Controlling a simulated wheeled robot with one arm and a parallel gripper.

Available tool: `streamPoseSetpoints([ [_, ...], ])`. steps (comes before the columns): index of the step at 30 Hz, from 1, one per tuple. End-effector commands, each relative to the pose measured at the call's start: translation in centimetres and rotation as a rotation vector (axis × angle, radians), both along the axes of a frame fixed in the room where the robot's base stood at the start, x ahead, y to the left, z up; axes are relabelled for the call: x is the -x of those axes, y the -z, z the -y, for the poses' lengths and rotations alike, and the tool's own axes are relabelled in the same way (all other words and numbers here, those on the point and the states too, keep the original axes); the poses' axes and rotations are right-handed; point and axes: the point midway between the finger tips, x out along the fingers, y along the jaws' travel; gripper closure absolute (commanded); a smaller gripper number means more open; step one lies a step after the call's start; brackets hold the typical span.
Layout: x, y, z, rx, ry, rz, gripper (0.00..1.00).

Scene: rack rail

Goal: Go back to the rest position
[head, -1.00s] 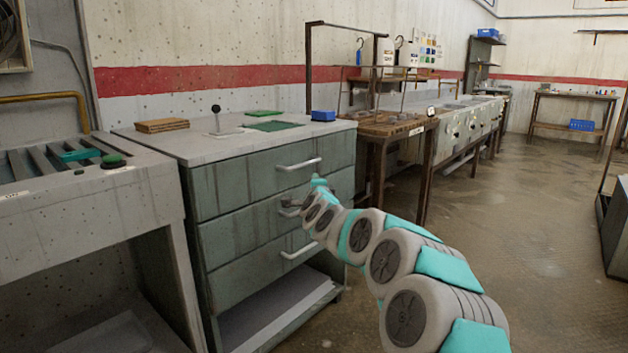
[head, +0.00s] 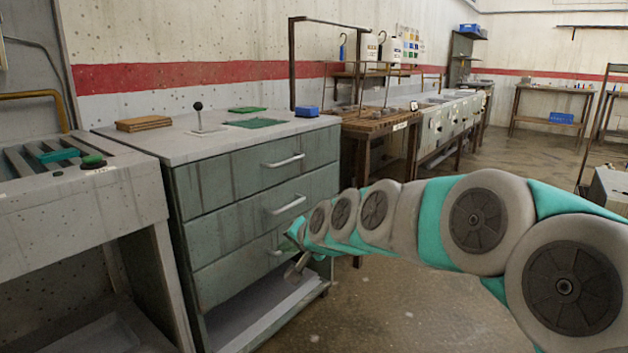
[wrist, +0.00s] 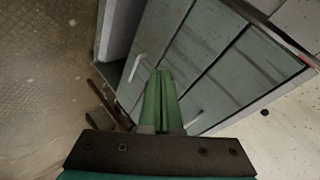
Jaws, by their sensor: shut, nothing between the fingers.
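My gripper (head: 298,266) is in front of the lower part of the drawer cabinet (head: 225,175), at the end of my bent arm. In the wrist view its two green fingers (wrist: 160,100) lie together, shut with nothing between them. The fingers point toward the cabinet's drawer fronts (wrist: 185,65), which look tilted in that view. I cannot tell how far the fingertips are from the cabinet. The cabinet's drawers look closed, and their metal handles (head: 284,161) are visible. The lowest handle is partly hidden by my arm.
A grey bench (head: 85,200) stands left. A wooden table (head: 385,122) stands beyond the cabinet. Open floor (head: 470,155) lies to the right.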

Motion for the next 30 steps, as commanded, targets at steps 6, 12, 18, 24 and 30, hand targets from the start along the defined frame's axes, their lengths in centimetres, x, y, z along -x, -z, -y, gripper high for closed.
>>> streamPoseSetpoints([
  [6, 13.0, 5.3, 6.3, 0.313, -0.192, -0.206, 1.0],
  [12, 24.5, 9.3, 12.9, 0.52, -0.318, -0.429, 1.0],
  [18, 35.0, 11.4, 18.3, 0.634, -0.401, -0.652, 1.0],
  [24, 40.8, 12.1, 20.6, 0.667, -0.443, -0.785, 1.0],
  [30, 41.5, 12.2, 20.9, 0.669, -0.448, -0.798, 1.0],
])
